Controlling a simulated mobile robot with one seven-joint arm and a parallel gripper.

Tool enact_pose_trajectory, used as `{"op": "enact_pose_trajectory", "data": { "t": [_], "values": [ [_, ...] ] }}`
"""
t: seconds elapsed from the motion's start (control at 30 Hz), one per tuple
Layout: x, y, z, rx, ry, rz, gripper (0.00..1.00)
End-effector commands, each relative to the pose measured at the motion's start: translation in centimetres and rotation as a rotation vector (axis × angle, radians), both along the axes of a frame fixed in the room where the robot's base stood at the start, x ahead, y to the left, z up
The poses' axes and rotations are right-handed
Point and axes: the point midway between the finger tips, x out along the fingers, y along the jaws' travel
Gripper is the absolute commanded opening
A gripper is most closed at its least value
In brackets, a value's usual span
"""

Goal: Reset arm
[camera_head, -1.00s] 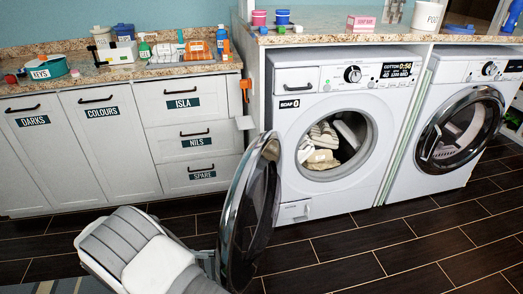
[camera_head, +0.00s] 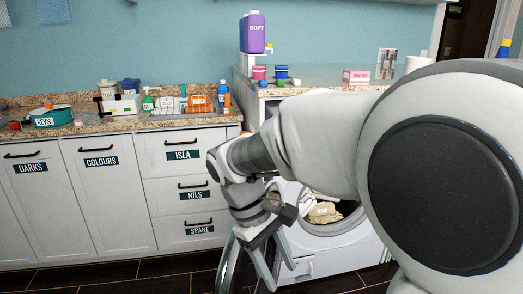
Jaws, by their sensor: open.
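My arm reaches across the right half of the view, large and close to the camera. My gripper (camera_head: 269,272) is at its end, pointing down, with its fingers apart and nothing seen between them. Cream and striped laundry (camera_head: 322,212) lies inside the drum. My arm hides the machine's upper part and what stands to its right.
A counter (camera_head: 190,121) with a teal KEYS tub (camera_head: 52,117), bottles and boxes stands at left above labelled cabinets (camera_head: 100,190). A purple SOFT jug (camera_head: 252,33) stands raised above the higher right counter (camera_head: 325,75). Dark floor (camera_head: 110,275) shows below the cabinets.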

Motion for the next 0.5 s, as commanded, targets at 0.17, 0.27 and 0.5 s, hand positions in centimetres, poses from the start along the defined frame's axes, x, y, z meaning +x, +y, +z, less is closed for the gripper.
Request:
{"op": "enact_pose_trajectory", "data": {
  "t": [0.17,0.27,0.5],
  "values": [
    [-2.0,-3.4,1.3,0.122,-0.134,-0.148,0.56],
    [-3.2,-4.9,1.9,0.186,-0.211,-0.229,0.56],
    [-6.4,-7.9,2.3,0.321,-0.406,-0.422,0.56]
  ]
}}
